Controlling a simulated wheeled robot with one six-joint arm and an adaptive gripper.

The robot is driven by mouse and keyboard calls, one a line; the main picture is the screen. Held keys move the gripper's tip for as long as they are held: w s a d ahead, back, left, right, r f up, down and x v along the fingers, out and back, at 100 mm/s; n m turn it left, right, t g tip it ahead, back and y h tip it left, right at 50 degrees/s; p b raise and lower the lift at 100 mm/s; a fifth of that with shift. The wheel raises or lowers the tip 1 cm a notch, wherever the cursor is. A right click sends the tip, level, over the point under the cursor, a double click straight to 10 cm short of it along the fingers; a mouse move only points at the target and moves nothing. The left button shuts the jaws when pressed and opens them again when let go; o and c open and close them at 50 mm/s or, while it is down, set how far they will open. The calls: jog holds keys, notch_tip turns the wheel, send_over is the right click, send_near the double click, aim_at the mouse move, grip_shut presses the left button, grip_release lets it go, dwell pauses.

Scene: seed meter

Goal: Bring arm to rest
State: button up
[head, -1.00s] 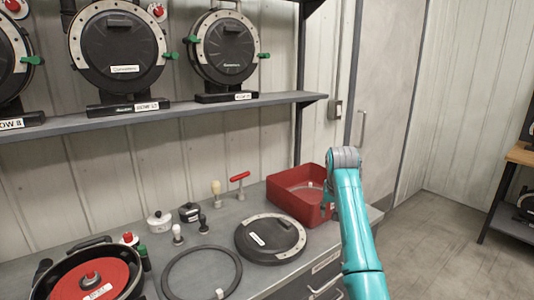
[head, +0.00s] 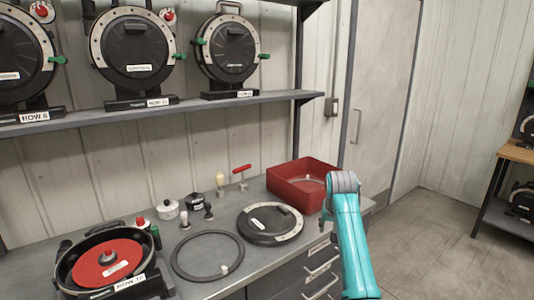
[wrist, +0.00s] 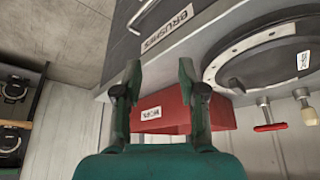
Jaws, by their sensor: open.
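My arm (head: 349,235) stands at the right of the head view, in front of the bench's right end, with its upper joint beside the red bin. My gripper (wrist: 159,72) is open and empty in the wrist view, its two fingers apart. In the head view the gripper is mostly hidden by the arm. The red bin (head: 290,195) sits on the bench's right end; in the wrist view its labelled side (wrist: 165,112) shows behind and between the fingers. I cannot tell the exact gap to the bin.
The bench holds a round black cover (head: 270,223), a black ring (head: 181,265), an open meter with a red disc (head: 125,255), and a red-handled tool (head: 242,172). Several meters stand on the shelf (head: 200,103) above. Floor (head: 435,230) is clear to the right.

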jog(key=s+f+t, duration=0.1)
jog(key=s+f, duration=0.5)
jog(key=f, duration=0.6)
jog(key=s+f+t, duration=0.1)
jog(key=s+f, duration=0.5)
jog(key=f, duration=0.6)
jog(key=s+f+t, duration=0.1)
jog(key=s+f, duration=0.2)
jog(key=s, duration=0.4)
jog(key=s+a+f+n+t, duration=0.1)
jog(key=s+f, duration=0.3)
jog(key=s, duration=0.3)
jog(key=s+f+t, duration=0.1)
jog(key=s+f, duration=0.2)
jog(key=s, duration=0.4)
jog(key=s+r+t, duration=0.1)
jog(key=s+r, duration=0.1)
jog(key=s, duration=0.9)
jog(key=s+r+t, duration=0.1)
jog(key=s+r, duration=0.2)
jog(key=s, duration=0.8)
jog(key=s+a+r+t, duration=0.1)
jog(key=s+r+t, duration=0.1)
jog(key=s+r, duration=1.3)
notch_tip(320, 180, up, 2)
jog(key=shift+s+r+n+t+y, duration=0.25)
jog(key=shift+s+n+t+y, duration=0.05)
jog(key=shift+s+t, duration=0.1)
